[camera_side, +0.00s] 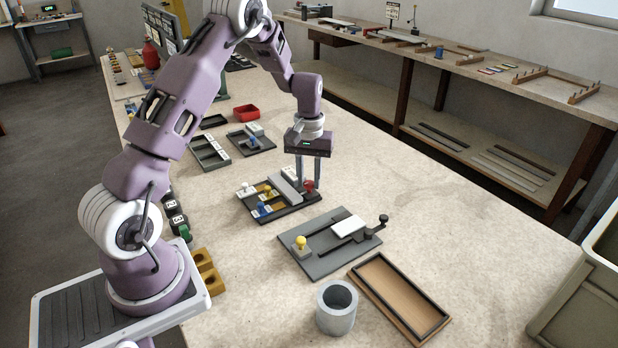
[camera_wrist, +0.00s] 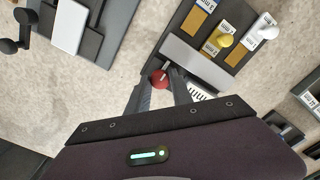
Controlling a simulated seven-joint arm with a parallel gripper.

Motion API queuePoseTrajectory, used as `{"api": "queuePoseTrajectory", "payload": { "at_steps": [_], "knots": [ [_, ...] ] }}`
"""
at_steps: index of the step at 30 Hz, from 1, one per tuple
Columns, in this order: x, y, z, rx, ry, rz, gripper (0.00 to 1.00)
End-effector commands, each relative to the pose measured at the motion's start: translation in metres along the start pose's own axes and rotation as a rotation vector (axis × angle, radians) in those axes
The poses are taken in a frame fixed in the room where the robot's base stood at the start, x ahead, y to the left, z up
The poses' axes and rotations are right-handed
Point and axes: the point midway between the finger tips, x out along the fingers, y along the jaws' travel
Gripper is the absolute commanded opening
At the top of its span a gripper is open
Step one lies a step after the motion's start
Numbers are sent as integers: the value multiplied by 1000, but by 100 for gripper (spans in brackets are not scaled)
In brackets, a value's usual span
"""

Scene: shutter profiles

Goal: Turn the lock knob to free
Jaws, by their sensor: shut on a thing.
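A dark board (camera_side: 262,215) lies on the table with a grey bar (camera_side: 288,189) across it. It carries a white knob (camera_side: 245,186), a yellow knob (camera_side: 268,189) and a blue knob (camera_side: 263,209) beside ochre strips. A red knob (camera_side: 309,186) stands at the board's right end. My gripper (camera_side: 311,184) points straight down there, shut on the red knob. In the wrist view the red knob (camera_wrist: 159,78) sits between the fingertips (camera_wrist: 162,82), at the end of the grey bar (camera_wrist: 196,62). Which knob is the lock knob is not labelled legibly.
A grey plate (camera_side: 325,256) with a yellow knob, white slab and black crank lies in front. A grey cup (camera_side: 337,307) and a wooden tray (camera_side: 399,298) stand nearer. A red bin (camera_side: 246,112) and several trays are behind. The table at right is clear.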

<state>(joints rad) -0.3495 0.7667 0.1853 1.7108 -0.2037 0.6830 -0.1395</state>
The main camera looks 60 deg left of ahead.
Motion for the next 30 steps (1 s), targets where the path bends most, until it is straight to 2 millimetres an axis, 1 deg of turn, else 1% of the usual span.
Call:
{"api": "queuePoseTrajectory", "payload": {
  "at_steps": [16,17,19,20,27,29,30],
  "knots": [
    [-1,0,0,-20,1,1,0],
    [-1,0,0,-20,1,1,33],
    [-1,0,0,-20,1,1,46],
    [0,0,0,-19,1,1,48],
    [0,0,0,-19,0,0,48],
    [-2,0,0,-18,1,1,48],
    [-7,0,0,-18,2,1,48]
  ]
}}
